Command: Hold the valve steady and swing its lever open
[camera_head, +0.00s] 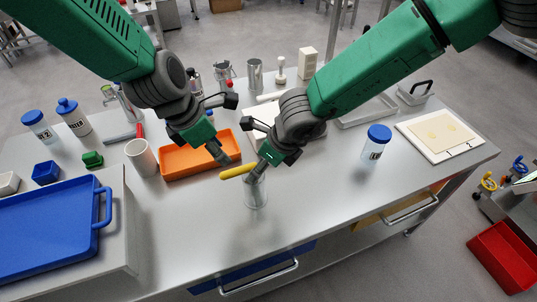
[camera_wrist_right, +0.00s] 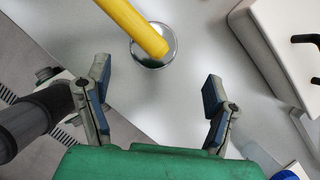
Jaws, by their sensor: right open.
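The valve (camera_head: 256,192) is a shiny metal cylinder standing near the front middle of the worktop. Its yellow lever (camera_head: 238,171) points left across its top in the head view. In the right wrist view the lever (camera_wrist_right: 135,28) runs over the valve's round metal end (camera_wrist_right: 155,48). My right gripper (camera_head: 256,148) is close above the valve. Its two fingers (camera_wrist_right: 157,92) are spread and empty, with the lever beyond the fingertips. My left gripper (camera_head: 228,128) is spread above the orange tray, left of the right gripper and apart from the lever.
The orange tray (camera_head: 180,166) and a white cup (camera_head: 141,157) stand left of the valve. A blue tray (camera_head: 45,238) is at the left front. A blue-lidded jar (camera_head: 375,143) stands right.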

